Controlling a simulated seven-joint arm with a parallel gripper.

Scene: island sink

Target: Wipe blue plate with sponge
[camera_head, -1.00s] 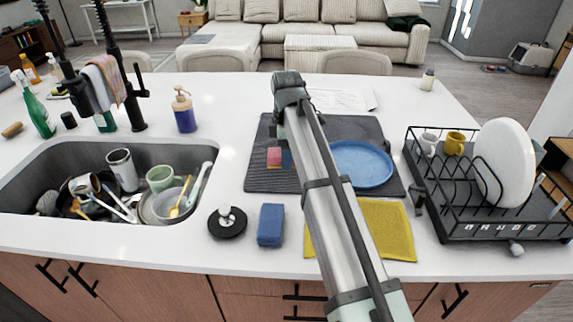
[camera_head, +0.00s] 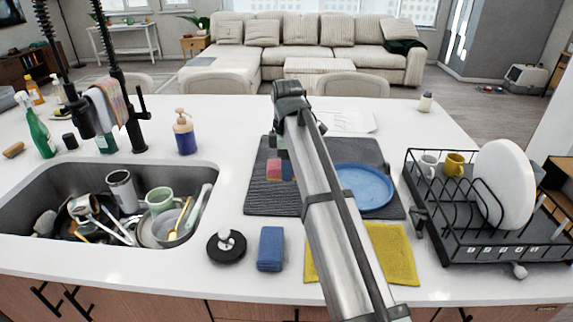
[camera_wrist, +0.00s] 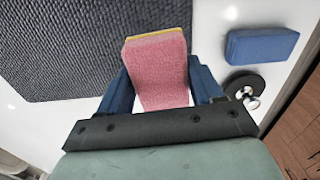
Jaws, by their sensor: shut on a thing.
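The blue plate (camera_head: 364,188) lies on the dark grey mat (camera_head: 264,197), right of my arm, which covers its left edge. My gripper (camera_wrist: 160,85) has dark blue fingers and is shut on a pink sponge with a yellow layer (camera_wrist: 158,70). The held sponge also shows in the head view (camera_head: 273,171), left of the arm and apart from the plate. It appears over the mat's left part; its exact height is unclear. A second, blue sponge (camera_head: 270,248) lies on the counter in front of the mat and shows in the wrist view (camera_wrist: 262,45).
A yellow cloth (camera_head: 392,255) lies below the plate. A black dish rack (camera_head: 480,245) with a white plate and mugs stands right. The sink (camera_head: 60,165) full of dishes is left. A black disc with a knob (camera_head: 226,246) sits beside the blue sponge.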

